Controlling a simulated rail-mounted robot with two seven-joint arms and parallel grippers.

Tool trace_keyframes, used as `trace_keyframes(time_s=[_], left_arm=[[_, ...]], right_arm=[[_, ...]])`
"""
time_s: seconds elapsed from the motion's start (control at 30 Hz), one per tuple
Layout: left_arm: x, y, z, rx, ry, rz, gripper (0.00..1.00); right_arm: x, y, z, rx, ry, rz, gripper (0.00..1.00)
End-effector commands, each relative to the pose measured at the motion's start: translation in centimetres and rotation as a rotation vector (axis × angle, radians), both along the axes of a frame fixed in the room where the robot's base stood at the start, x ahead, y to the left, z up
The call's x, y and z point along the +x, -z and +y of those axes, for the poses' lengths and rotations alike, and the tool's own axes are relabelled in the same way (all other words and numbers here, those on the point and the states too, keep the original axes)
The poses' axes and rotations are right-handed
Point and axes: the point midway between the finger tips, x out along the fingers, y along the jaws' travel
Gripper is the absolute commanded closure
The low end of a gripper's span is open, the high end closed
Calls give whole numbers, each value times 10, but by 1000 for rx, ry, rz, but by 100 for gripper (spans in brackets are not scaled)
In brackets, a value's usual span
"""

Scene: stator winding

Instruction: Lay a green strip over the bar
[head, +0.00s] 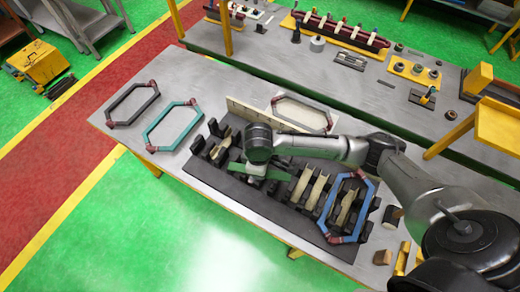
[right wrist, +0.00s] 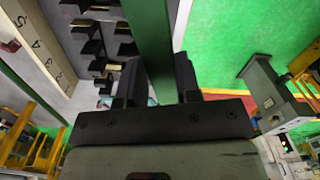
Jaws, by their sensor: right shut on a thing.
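My right gripper (right wrist: 158,82) is shut on a green strip (right wrist: 151,40), which extends out between its two dark fingers in the right wrist view. In the head view the green strip (head: 246,169) shows beneath my right wrist, over the left part of a black slotted fixture (head: 237,190). The wrist hides the fingers and part of the strip there. I cannot tell whether the strip touches the fixture, nor which part is the bar. Several cream strips (head: 318,191) lie across the fixture to the right. My left gripper is not in view.
A blue coil frame (head: 327,205) rests over the fixture's right end. A teal frame (head: 172,127) and a dark grey frame (head: 132,103) lie at the table's left. A cream numbered board (head: 247,111) stands behind the fixture. It also shows in the right wrist view (right wrist: 38,42).

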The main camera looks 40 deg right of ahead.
Motion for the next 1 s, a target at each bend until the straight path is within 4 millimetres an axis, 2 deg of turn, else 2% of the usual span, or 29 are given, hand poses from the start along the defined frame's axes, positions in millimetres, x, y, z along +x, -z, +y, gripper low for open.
trace_keyframes(time_s=[0.03, 0.2, 0.5, 0.7, 1.0], left_arm=[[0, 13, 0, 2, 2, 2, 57], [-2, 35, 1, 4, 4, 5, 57], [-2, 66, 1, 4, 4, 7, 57], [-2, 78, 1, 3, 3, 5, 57], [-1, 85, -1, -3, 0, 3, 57]], right_arm=[[10, 18, -6, 2, -80, 2, 97], [41, 56, -28, 12, -401, 2, 97], [85, 111, -70, 18, -911, -14, 97], [101, 132, -91, 15, -1139, -20, 97], [111, 144, -103, 10, -1277, -24, 97]])
